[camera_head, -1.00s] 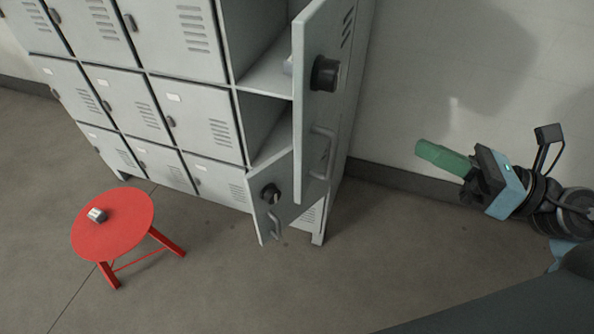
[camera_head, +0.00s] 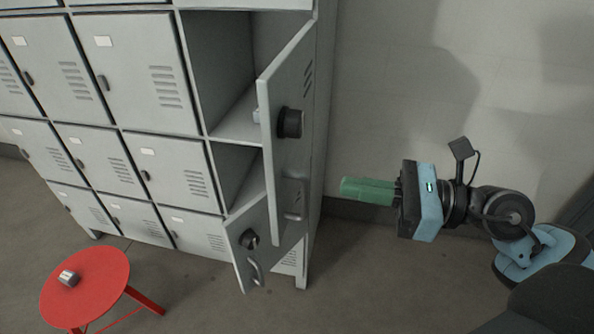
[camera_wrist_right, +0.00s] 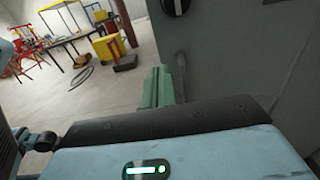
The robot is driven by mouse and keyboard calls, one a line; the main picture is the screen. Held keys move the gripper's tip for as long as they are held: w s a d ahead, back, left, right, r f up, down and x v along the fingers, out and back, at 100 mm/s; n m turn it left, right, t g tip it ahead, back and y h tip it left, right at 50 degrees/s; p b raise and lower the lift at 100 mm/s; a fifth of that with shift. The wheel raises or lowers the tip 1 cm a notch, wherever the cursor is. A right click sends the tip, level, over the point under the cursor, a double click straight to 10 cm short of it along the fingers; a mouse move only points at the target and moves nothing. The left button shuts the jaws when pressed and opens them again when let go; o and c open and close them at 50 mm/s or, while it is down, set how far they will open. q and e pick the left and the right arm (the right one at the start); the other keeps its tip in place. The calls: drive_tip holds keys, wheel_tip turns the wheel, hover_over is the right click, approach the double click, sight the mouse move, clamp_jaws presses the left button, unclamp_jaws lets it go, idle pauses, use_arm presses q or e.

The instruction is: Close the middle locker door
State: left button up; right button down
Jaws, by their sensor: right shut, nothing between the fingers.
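A grey locker bank (camera_head: 150,75) stands with two doors open at its right end. The larger, upper open door (camera_head: 290,150) has a black round knob and a bar handle. A smaller open door (camera_head: 237,262), lower down, also has a knob and handle and is partly behind the upper one. Which door is the middle one is not certain. My right gripper (camera_head: 345,189), with green fingers, is shut and empty, right of the upper door and apart from it. In the right wrist view its fingers (camera_wrist_right: 158,78) appear beside a grey panel with a bar handle (camera_wrist_right: 181,74).
A red stool (camera_head: 98,272) with a small grey object (camera_head: 68,278) stands at the front left. A plain wall (camera_head: 390,90) is behind my right arm. The open compartments (camera_head: 222,60) look mostly empty. The floor right of the lockers is clear.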

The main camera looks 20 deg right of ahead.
sight(276, 174)
drive_tip(key=p+x, duration=0.3)
drive_tip(key=x, duration=0.6)
drive_tip(key=shift+r, duration=0.2)
drive_tip(key=shift+w+a+f, duration=0.15)
drive_tip(key=shift+a, duration=0.1)
